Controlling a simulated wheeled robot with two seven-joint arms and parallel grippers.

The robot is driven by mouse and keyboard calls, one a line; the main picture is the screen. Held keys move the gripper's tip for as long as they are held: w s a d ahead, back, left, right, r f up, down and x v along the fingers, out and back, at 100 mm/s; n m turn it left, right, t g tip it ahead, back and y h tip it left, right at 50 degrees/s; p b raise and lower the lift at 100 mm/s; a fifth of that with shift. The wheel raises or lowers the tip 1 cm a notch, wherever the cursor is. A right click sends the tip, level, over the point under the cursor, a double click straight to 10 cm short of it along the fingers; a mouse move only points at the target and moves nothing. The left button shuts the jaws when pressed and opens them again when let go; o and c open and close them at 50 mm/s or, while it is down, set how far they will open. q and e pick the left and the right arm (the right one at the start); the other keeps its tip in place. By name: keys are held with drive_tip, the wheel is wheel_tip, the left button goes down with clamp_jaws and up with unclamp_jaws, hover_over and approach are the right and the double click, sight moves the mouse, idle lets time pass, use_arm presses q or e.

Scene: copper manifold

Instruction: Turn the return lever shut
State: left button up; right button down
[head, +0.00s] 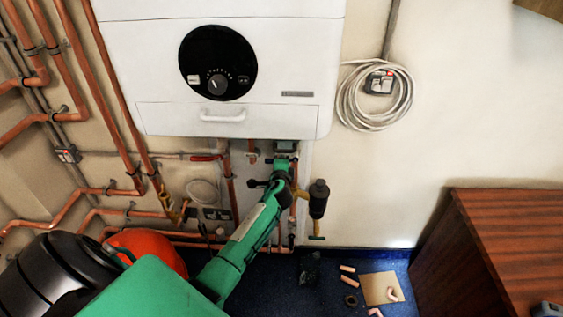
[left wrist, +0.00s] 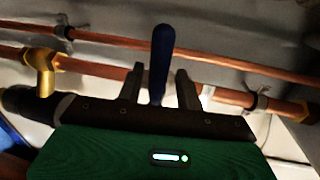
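A dark blue lever (left wrist: 162,55) stands upright in the left wrist view, in front of copper pipes. I take it to be the return lever. My left gripper (left wrist: 160,80) is open, with one finger on each side of the lever. A gap shows at the left finger; the right finger looks close, and I cannot tell if it touches. In the head view my left gripper (head: 285,150) is up under the boiler's lower edge, and the lever is hidden there. My right gripper is in neither view.
The white boiler (head: 220,75) hangs just above the gripper. Copper pipes (head: 90,90) run at the left. A black canister (head: 318,198) is close right of my arm. A wooden cabinet (head: 510,240) stands at the right. Pipe pieces and a cardboard sheet (head: 378,288) lie on the blue floor.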

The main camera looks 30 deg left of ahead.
use_arm(q)
drive_tip(key=b+v, duration=0.1)
drive_tip(key=v, duration=1.3)
drive_tip(key=shift+r, duration=0.1)
drive_tip(key=s+d+f+n+g+h, duration=0.1)
drive_tip(key=s+d+f+g+h, duration=0.15)
drive_tip(key=f, duration=0.95)
drive_tip(key=s+d+f+g+h, duration=0.1)
drive_tip(key=s+d+f+h, duration=0.15)
drive_tip(key=f, duration=0.95)
drive_tip(key=s+d+f+n+g+h, duration=0.1)
drive_tip(key=s+d+f+n+g, duration=0.2)
drive_tip(key=s+f, duration=1.05)
drive_tip(key=s+d+f+n+g+h, duration=0.1)
drive_tip(key=s+f+n+g, duration=0.1)
drive_tip(key=s+f, duration=0.4)
drive_tip(key=s+d+f+n+g, duration=0.2)
drive_tip(key=s+f, duration=0.4)
drive_tip(key=s, duration=1)
drive_tip(key=s+d+f+n+g+h, duration=0.1)
drive_tip(key=s+f+g, duration=0.1)
drive_tip(key=s+f, duration=0.5)
drive_tip(key=s, duration=0.5)
drive_tip(key=shift+d+n+h, duration=0.25)
drive_tip(key=shift+n+h, duration=0.05)
drive_tip(key=shift+n, duration=0.1)
